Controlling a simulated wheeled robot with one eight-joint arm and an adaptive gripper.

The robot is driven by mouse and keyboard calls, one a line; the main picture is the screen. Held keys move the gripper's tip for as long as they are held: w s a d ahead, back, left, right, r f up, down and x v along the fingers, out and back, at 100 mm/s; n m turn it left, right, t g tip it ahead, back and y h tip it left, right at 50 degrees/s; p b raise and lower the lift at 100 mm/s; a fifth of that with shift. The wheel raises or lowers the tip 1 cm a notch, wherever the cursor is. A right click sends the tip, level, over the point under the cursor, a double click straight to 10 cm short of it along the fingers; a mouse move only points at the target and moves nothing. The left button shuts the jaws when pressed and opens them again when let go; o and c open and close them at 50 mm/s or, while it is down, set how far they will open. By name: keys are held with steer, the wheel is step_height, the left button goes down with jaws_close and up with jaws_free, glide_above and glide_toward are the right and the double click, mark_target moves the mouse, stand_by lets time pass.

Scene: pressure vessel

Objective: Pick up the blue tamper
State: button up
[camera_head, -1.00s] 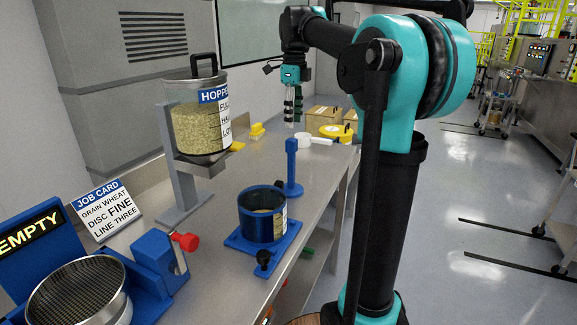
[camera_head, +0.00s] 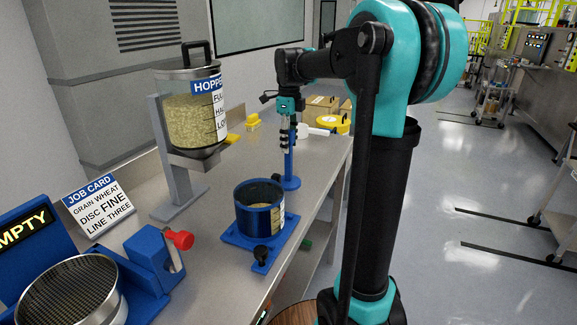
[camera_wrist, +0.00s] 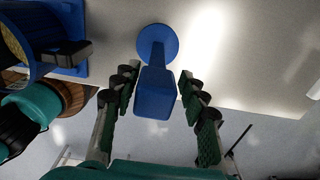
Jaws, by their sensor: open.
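The blue tamper (camera_head: 290,165) stands upright on the metal bench, behind and right of the blue-based pot. It has a round base and a tall handle. In the wrist view the tamper (camera_wrist: 155,88) shows from above, its handle top close between the fingers and its round base beyond. My gripper (camera_head: 285,145) points down at the top of the handle in the head view and overlaps it there. In the wrist view my gripper (camera_wrist: 157,100) is open, with a finger on each side of the handle and gaps visible on both sides.
The blue pot (camera_head: 245,218) on a blue base stands nearby on the bench (camera_head: 205,232). A grain hopper (camera_head: 190,110) stands at left. A white scoop (camera_head: 305,130) and a yellow tape-like item (camera_head: 333,124) lie behind. A job card (camera_head: 97,205) stands front left.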

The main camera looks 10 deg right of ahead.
mark_target(289, 155)
steer(key=shift+s+a+f, duration=0.1)
steer(key=shift+f, duration=1.2)
steer(key=shift+s+a+f, duration=0.1)
steer(key=shift+f, duration=1.2)
jaws_close()
